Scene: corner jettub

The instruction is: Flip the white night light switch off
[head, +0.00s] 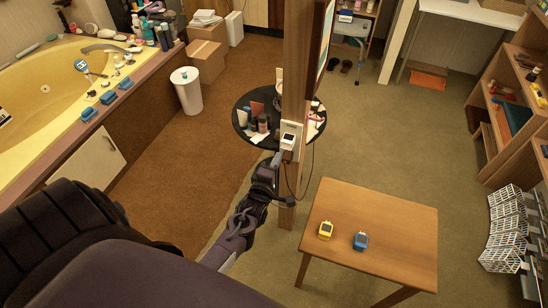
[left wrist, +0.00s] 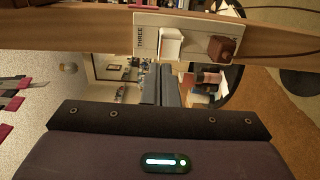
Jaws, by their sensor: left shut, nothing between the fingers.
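The white night light (head: 288,139) sits on a pale wall plate on the wooden post in the head view. In the left wrist view the night light (left wrist: 171,44) is a small white block on the plate (left wrist: 147,37), beside a brown plug (left wrist: 221,49). My left gripper (head: 277,160) is just below and left of the night light in the head view. In the left wrist view its shut, empty fingers (left wrist: 167,72) point at the white block; I cannot tell whether they touch it. The switch's position is too small to read. My right gripper is not in view.
A dark cord hangs from the plug beside the post (head: 295,90). A round black table (head: 243,122) with bottles stands behind it. A wooden table (head: 390,222) with a yellow (head: 325,230) and a blue item (head: 360,241) stands at right. Brown carpet (head: 190,150) lies open at left.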

